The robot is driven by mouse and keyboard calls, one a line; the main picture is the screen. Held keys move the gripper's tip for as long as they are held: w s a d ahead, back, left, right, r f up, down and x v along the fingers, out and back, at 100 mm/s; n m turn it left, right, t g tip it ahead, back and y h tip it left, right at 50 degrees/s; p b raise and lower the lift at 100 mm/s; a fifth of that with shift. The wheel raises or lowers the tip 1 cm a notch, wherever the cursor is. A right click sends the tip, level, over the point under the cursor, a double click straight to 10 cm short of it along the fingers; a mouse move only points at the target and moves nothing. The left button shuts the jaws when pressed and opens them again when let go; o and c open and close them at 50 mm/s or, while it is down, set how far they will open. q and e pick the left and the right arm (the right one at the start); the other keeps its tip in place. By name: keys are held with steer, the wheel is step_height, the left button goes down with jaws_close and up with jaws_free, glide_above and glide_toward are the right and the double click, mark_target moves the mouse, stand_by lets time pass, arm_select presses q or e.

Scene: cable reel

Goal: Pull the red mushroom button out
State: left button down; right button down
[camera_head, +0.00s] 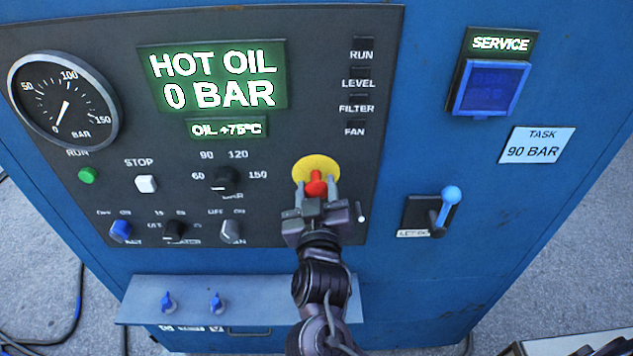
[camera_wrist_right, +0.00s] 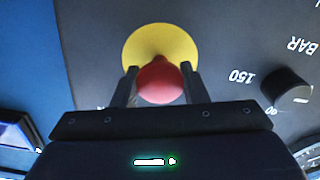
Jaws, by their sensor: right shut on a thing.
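The red mushroom button (camera_head: 316,184) sits on a round yellow plate (camera_head: 316,164) on the dark panel, right of the selector knobs. In the right wrist view the red button (camera_wrist_right: 160,82) stands in front of the yellow plate (camera_wrist_right: 160,47). My right gripper (camera_head: 317,191) is at the button, with one finger on each side of it. It is shut on the button, as the right wrist view shows its fingers (camera_wrist_right: 160,86) against the red head. How far the button stands out is hard to tell. My left gripper is not in view.
The display (camera_head: 218,80) reads HOT OIL 0 BAR, and the gauge (camera_head: 64,100) is at the upper left. A blue-tipped lever (camera_head: 446,205) is right of my gripper. A ledge (camera_head: 240,296) with two blue taps juts out below. A task card (camera_head: 537,145) reads 90 BAR.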

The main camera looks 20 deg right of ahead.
steer(key=shift+f, duration=0.1)
steer(key=c, duration=1.1)
jaws_free()
steer(key=shift+c, duration=0.2)
steer(key=o, duration=0.3)
steer(key=shift+s+a, duration=0.1)
steer(key=shift+s, duration=0.1)
steer(key=shift+s+p, duration=0.3)
steer(key=shift+s, duration=0.05)
steer(key=p+v, duration=0.2)
steer(key=v, duration=0.5)
